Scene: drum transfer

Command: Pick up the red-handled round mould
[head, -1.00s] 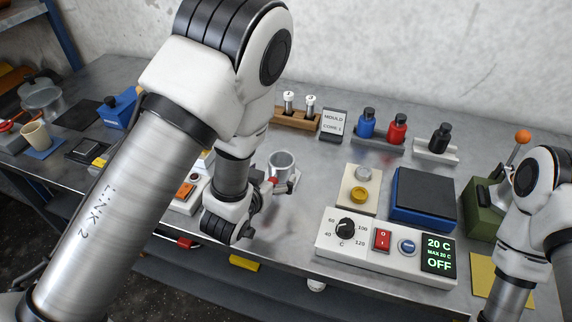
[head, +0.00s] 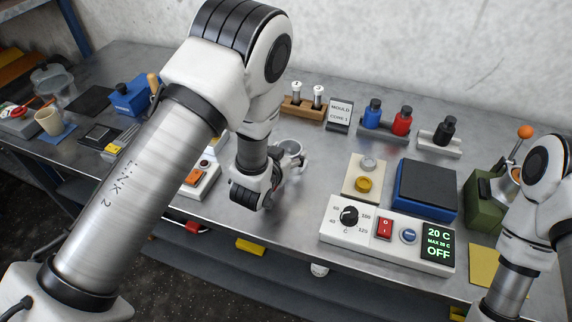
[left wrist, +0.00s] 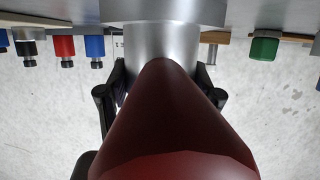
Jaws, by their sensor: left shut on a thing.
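The round mould is a silver metal cup with a dark red handle. In the head view its cup (head: 288,150) shows just beyond my left gripper (head: 276,172), and the handle is hidden there. In the left wrist view the red handle (left wrist: 170,125) fills the middle and runs to the metal cup (left wrist: 160,40). The two dark fingers of my left gripper (left wrist: 160,90) lie on either side of the handle, close to the cup, shut on it. The cup appears to stand at bench level. My right gripper is outside the frames; only its arm shows at right.
Right of the mould are a cream block with a yellow button (head: 363,184), a blue box (head: 424,190) and a control panel (head: 387,235) reading 20 C and OFF. Behind are a wooden rack (head: 303,108), a sign (head: 340,113) and several small bottles.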

